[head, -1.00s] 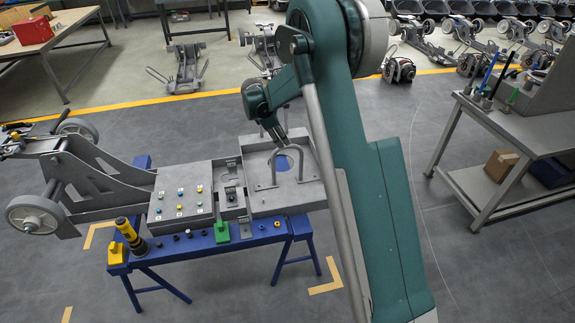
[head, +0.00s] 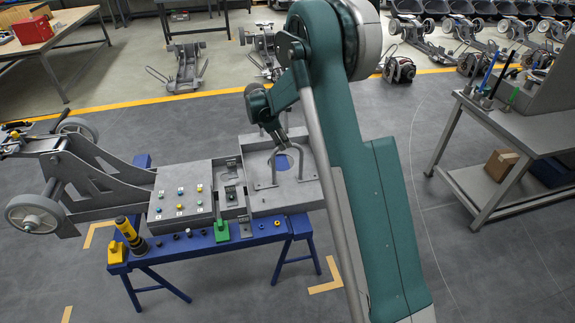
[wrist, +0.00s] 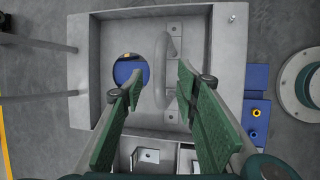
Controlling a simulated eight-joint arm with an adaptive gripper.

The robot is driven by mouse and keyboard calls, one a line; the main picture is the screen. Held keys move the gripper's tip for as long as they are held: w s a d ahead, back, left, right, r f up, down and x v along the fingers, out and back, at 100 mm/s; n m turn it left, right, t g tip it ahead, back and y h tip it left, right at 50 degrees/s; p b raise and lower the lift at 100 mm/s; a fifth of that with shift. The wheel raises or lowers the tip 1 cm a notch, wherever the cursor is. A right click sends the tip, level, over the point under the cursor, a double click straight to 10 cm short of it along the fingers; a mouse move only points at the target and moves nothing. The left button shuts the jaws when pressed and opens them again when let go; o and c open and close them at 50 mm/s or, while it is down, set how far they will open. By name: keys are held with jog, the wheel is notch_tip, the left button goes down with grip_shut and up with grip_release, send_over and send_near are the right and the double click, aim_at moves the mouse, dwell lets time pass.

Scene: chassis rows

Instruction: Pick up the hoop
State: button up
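The hoop (head: 300,167) is a grey bent bar standing like an arch in the open grey tray (head: 258,206) on the right part of the chassis. In the wrist view the hoop (wrist: 174,48) runs up the picture, between the lines of the two green fingers. My gripper (wrist: 161,82) is open and empty, with its fingertips on either side of the hoop in the picture. In the head view my gripper (head: 281,135) is over the top of the hoop and partly hidden. I cannot tell how far the fingertips are above it.
A panel with coloured buttons (head: 181,205) adjoins the tray on the left. The blue stand (head: 265,232) carries a yellow-black tool (head: 130,234) and a green block (head: 221,231). The tray walls enclose the hoop. A grey workbench (head: 530,130) stands at the right, with open floor between.

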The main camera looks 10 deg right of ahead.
jog(key=shift+b+x, duration=0.35)
jog(key=shift+x, duration=2.3)
grip_shut()
jog(key=shift+d+r, duration=0.1)
